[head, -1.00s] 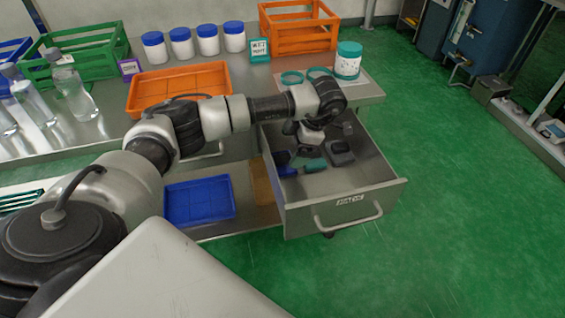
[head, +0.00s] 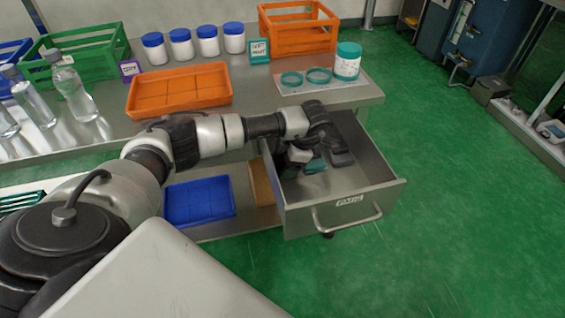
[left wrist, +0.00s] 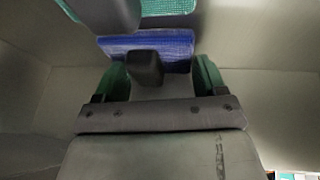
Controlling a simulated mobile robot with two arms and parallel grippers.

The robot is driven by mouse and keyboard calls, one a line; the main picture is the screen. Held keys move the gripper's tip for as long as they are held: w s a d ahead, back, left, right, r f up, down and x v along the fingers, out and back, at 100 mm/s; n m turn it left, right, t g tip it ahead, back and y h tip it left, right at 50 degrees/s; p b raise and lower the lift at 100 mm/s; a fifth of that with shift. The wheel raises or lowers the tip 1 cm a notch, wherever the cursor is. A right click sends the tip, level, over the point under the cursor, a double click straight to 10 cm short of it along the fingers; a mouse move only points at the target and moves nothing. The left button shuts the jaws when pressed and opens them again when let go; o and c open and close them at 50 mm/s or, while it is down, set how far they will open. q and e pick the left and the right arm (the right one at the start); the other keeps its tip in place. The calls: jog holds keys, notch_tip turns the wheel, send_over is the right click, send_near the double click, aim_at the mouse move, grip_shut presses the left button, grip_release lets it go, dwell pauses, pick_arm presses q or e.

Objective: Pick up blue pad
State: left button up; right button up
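The blue pad (left wrist: 172,46) lies on the drawer floor in the left wrist view. A dark block-shaped handle (left wrist: 145,68) appears to stand on it. My left gripper (left wrist: 160,80) is open, with its green-lined fingers on either side of the dark handle and a gap visible on each side. In the head view my left gripper (head: 291,168) is down inside the open drawer (head: 350,190), and the arm and gripper mostly hide the blue pad there. My right gripper is not in view.
A teal pad (head: 315,166) lies close beside the gripper, with a dark grey item (head: 340,157) to its right. The drawer walls surround the gripper. A blue tray (head: 200,198) is left of the drawer. An orange tray (head: 180,90) stands on the counter.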

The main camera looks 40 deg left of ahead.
pick_arm(q)
jog(key=c, duration=0.3)
